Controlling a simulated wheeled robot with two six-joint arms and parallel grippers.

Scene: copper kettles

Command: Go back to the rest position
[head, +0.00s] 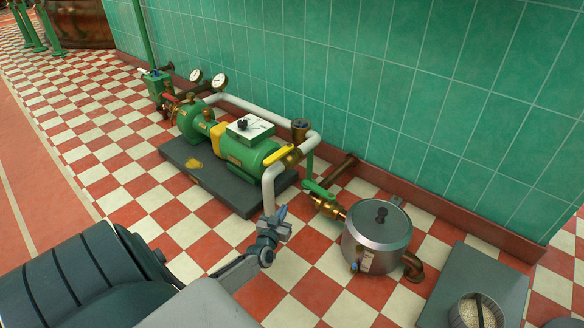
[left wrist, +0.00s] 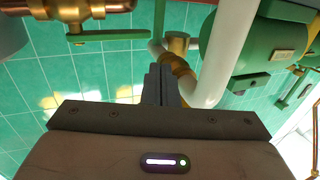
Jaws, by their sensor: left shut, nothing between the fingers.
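My left gripper (head: 275,222) is in the middle of the head view, beside the lower end of the white pipe (head: 268,190). Its fingers also show in the left wrist view (left wrist: 160,84), shut together with nothing between them. In that view the white pipe (left wrist: 228,55) and a brass fitting are close to the fingertips; I cannot tell whether they touch. A green valve handle (head: 318,190) is right of the gripper in the head view; a green handle (left wrist: 108,36) also shows in the left wrist view. My right gripper is not in view.
A green pump (head: 245,152) with a yellow handle (head: 279,156) stands on a dark base (head: 215,186) by the green tiled wall. A steel pot (head: 377,240) is at the right. A grey slab (head: 458,275) bears a small bucket (head: 477,312).

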